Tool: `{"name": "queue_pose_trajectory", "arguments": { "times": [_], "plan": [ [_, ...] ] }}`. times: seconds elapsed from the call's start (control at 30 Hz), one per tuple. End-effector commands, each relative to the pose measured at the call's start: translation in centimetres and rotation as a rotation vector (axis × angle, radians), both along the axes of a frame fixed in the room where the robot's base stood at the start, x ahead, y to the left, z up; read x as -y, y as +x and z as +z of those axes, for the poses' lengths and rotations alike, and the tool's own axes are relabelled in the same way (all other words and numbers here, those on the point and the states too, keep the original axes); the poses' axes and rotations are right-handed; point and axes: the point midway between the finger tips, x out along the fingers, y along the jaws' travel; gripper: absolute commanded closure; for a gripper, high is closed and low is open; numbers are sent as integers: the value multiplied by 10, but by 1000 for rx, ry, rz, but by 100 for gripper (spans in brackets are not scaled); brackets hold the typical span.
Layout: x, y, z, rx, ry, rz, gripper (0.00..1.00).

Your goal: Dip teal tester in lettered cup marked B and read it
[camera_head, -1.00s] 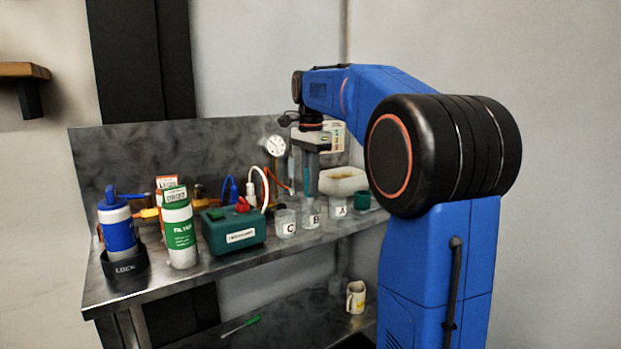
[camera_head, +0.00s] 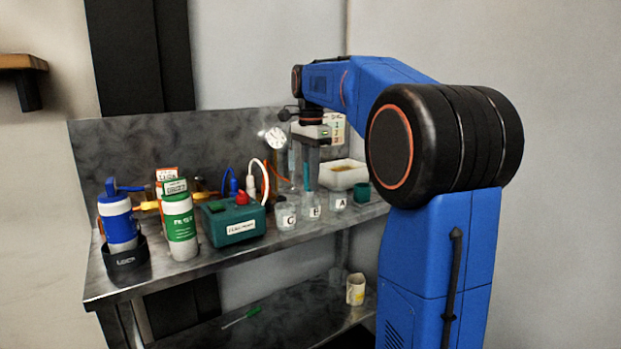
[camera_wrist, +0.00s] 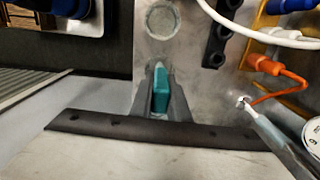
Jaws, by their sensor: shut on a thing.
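My gripper (camera_head: 308,168) is shut on the teal tester and points down over the row of lettered cups. The teal tester (camera_wrist: 160,92) shows between the two fingers in the wrist view. In the head view its lower end is at or just above the rim of the cup marked B (camera_head: 313,212). I cannot tell whether its tip is inside. The cup marked C (camera_head: 287,217) stands left of B, and the cup marked A (camera_head: 339,203) stands right. Any reading on the tester is not legible.
A green box (camera_head: 233,223) with a red knob stands left of the cups. A green-labelled bottle (camera_head: 179,230) and a blue bottle (camera_head: 116,222) stand farther left. A white tub (camera_head: 343,178) and a small teal cup (camera_head: 362,192) are at right. A dial gauge (camera_head: 276,138) and cables are behind.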

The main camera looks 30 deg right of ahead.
Motion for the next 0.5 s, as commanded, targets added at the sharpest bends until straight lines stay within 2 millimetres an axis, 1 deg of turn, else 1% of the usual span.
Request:
{"name": "queue_pose_trajectory", "arguments": {
  "times": [0.5],
  "plan": [
    [0, 1, 20, 2, 0, 0, 100]
  ]
}}
